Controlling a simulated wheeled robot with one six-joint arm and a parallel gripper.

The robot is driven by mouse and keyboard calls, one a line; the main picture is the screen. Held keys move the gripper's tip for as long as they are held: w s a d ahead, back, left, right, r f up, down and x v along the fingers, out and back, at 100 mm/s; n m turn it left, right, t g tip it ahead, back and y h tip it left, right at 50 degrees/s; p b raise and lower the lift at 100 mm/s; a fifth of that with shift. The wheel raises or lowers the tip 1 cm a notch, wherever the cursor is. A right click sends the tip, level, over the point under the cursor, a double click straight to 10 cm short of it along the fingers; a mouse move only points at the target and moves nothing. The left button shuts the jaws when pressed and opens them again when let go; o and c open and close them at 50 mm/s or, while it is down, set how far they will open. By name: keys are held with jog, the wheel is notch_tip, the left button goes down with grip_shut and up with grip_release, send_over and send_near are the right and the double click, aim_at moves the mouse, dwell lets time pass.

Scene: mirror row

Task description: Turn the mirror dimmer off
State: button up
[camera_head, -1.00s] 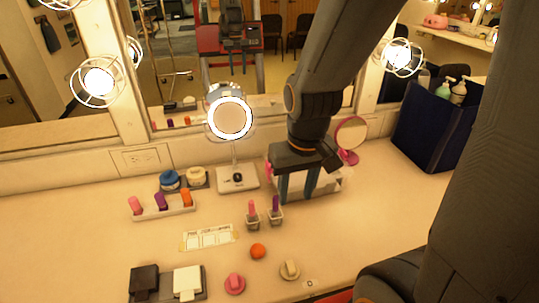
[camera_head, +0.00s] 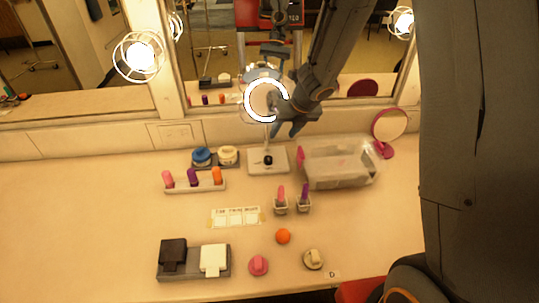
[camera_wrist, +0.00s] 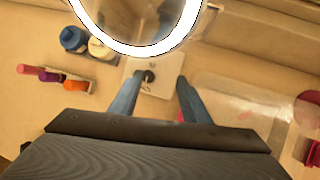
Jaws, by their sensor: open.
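The ring-lit mirror (camera_head: 249,104) stands on a stalk over a pale square base (camera_head: 283,160) against the wall. Its ring is glowing white, and it also shows in the wrist view (camera_wrist: 140,49). A small black dimmer knob (camera_head: 268,160) sits on the base; in the wrist view the knob (camera_wrist: 149,77) appears between my two fingers, farther off. My gripper (camera_head: 286,132) is open and empty, above the base and just right of the stalk. Part of the ring is hidden by my arm in the head view. I cannot tell any contact with the knob.
A clear box (camera_head: 340,170) and a pink round mirror (camera_head: 389,124) stand to the right. Blue (camera_head: 201,155) and white jars and a lipstick tray (camera_head: 196,187) are left. Two lipstick holders, a card strip (camera_head: 236,217) and an orange ball (camera_head: 283,236) lie in front.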

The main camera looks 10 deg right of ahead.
aim_at(268, 158)
jog(key=shift+w+a+f+n+g+y, duration=0.1)
jog(key=shift+w+a+f+n+g, duration=0.15)
jog(key=shift+a+f+n, duration=0.9)
jog(key=shift+w+a+f+n+g+y, duration=0.15)
jog(key=shift+a+f+n+g, duration=0.2)
jog(key=shift+f+n, duration=1.6)
jog(key=shift+w+a+f+n+g+y, duration=0.2)
jog(key=shift+a+f+n, duration=0.5)
jog(key=shift+f, duration=1.65)
jog(key=shift+c, duration=0.4)
jog(key=c, duration=1)
jog(key=shift+o, duration=0.2)
